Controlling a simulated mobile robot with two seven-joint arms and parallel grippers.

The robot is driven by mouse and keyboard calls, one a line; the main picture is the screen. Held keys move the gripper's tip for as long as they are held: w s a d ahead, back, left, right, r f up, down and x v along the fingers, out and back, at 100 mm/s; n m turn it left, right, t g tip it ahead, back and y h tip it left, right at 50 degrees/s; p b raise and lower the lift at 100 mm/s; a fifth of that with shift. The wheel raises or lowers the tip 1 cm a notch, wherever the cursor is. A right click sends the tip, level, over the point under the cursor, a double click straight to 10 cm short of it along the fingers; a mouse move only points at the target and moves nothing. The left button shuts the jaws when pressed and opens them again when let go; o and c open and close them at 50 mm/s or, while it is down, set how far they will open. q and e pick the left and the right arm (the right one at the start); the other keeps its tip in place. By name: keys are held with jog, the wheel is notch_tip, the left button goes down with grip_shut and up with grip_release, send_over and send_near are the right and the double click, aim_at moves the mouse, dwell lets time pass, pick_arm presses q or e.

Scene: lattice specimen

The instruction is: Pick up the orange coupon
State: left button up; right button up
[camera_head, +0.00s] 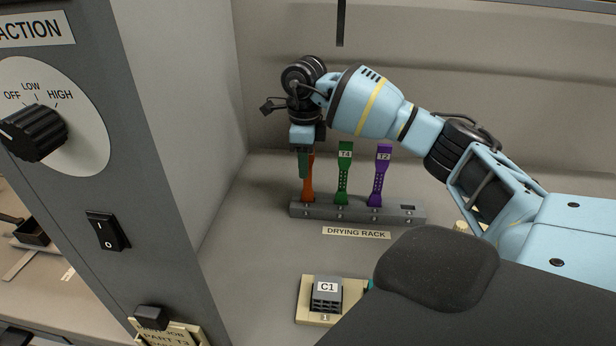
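The orange coupon (308,187) stands upright in the leftmost visible place of the grey drying rack (325,211). Its upper part is hidden behind my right gripper. My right gripper (304,170) points down at the top of the orange coupon, with a dark green finger in front of it. The other finger is hidden, so I cannot tell whether it is open or shut on the coupon. My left gripper is not in view.
A green coupon marked T4 (343,178) and a purple coupon marked T2 (380,178) stand in the same rack, to the right. A grey block marked C1 (326,294) sits on a cream base in front. A grey panel with a black knob (34,132) stands at left.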

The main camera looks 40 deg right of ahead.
grip_shut()
jog(key=shift+r, duration=0.1)
jog(key=shift+r, duration=1.45)
jog(key=shift+s+a+r, duration=0.15)
jog(key=shift+a+r, duration=0.1)
jog(key=s+a+r, duration=0.1)
jog(key=s+a, duration=0.8)
jog(key=a, duration=0.3)
jog(key=shift+s+r+b, duration=0.2)
jog(key=shift+s+b, duration=0.1)
jog(key=shift+s, duration=0.1)
jog(key=shift+r, duration=0.1)
